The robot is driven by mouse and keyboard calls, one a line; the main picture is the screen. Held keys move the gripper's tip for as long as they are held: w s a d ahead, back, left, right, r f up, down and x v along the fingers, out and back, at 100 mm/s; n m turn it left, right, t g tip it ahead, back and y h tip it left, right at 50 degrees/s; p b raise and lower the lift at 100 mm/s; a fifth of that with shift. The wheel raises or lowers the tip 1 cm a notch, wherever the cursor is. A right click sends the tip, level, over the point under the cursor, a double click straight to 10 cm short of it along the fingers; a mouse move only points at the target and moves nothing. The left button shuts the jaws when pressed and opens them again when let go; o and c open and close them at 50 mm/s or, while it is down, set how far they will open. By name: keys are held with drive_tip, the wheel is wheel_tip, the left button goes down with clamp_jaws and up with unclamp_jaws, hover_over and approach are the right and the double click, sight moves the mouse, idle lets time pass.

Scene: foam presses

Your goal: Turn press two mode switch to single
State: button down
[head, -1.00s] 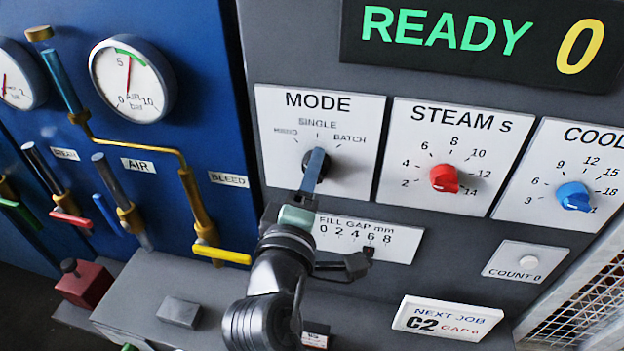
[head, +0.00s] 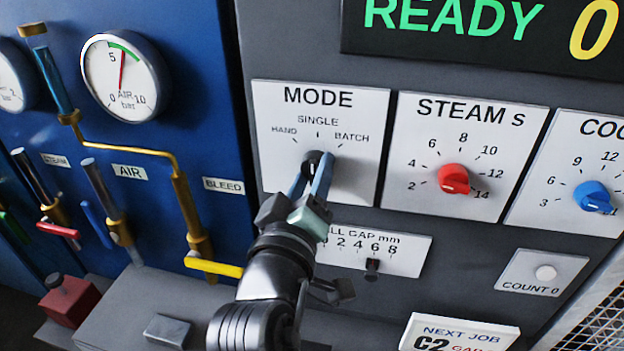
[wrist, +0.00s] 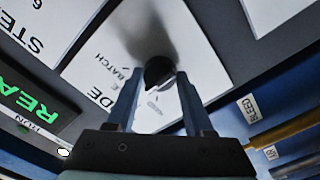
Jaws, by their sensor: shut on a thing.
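The mode switch is a small dark knob (head: 315,158) on a white plate (head: 355,180) marked HAND, SINGLE and BATCH. SINGLE is at the top, with HAND to its left and BATCH to its right. My gripper (head: 317,172) reaches up from below, its two blue fingers shut on the knob, one on each side. In the wrist view the dark knob (wrist: 158,72) sits between the fingertips. The fingers cover much of the knob in the head view, and I cannot tell exactly which mark it points to.
The red steam knob (head: 454,179) and blue cool knob (head: 592,196) are to the right. The fill gap slider (head: 372,266) is just below, close to my wrist. The display (head: 470,25) above reads READY.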

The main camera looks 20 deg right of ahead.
idle(0.3)
drive_tip(key=shift+c, duration=1.4)
unclamp_jaws()
drive_tip(key=shift+s, duration=0.1)
drive_tip(key=v, duration=1.2)
drive_tip(key=shift+s+a+b, duration=0.25)
drive_tip(key=shift+s+b, duration=0.05)
drive_tip(key=shift+b, duration=0.15)
